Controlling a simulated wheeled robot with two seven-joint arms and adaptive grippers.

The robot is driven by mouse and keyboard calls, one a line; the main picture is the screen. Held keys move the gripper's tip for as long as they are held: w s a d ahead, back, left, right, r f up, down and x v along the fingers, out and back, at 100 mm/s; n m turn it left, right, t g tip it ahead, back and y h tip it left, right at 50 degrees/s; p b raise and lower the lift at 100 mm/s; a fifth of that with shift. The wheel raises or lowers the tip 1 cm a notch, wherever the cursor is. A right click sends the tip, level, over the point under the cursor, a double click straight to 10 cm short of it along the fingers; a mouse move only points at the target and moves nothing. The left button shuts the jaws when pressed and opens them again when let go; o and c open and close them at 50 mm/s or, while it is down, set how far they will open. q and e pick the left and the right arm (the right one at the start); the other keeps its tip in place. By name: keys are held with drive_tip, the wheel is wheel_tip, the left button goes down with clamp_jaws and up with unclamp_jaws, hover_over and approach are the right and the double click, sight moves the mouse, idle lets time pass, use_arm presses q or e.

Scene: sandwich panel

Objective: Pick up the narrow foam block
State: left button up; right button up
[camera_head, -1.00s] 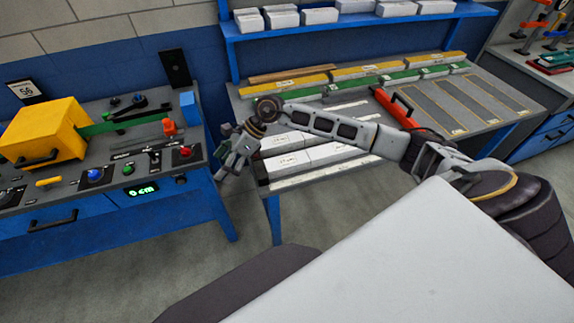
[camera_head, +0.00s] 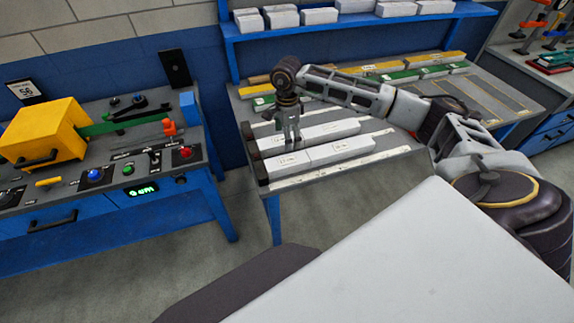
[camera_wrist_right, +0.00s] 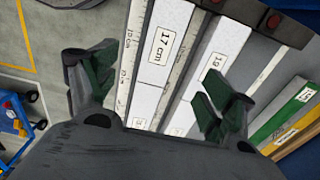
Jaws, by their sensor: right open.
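White foam blocks lie end to end in two rows on the worktable: a back row (camera_head: 332,131) and a front row (camera_head: 342,148). In the right wrist view one block (camera_wrist_right: 168,42) is labelled 17 cm and another block (camera_wrist_right: 213,62) has a label starting with 1. Shorter white pieces continue each row nearer the gripper. I cannot tell which block is the narrow one. My right gripper (camera_head: 292,144) points down over the left part of the rows. In the wrist view the open gripper (camera_wrist_right: 153,80) has its fingers apart with white foam visible between them. My left gripper is not in view.
Measuring strips run beside the rows, and dark end stops (camera_head: 259,170) stand at their left ends. Yellow and green pieces (camera_head: 435,71) lie at the table's back. A shelf (camera_head: 350,22) with white blocks is above. A blue control bench (camera_head: 110,200) stands left, across a gap.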

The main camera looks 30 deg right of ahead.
sight(287, 160)
wheel_tip(287, 160, down, 9)
drive_tip(key=shift+r+p, duration=0.15)
drive_tip(key=shift+p, duration=0.35)
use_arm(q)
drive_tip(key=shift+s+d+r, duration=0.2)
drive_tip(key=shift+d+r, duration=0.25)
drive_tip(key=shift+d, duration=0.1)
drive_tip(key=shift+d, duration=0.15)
use_arm(e)
drive_tip(key=shift+f, duration=0.55)
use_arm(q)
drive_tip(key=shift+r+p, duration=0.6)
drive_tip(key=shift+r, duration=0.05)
use_arm(e)
drive_tip(key=shift+w+f, duration=0.15)
drive_tip(key=shift+f, duration=1.9)
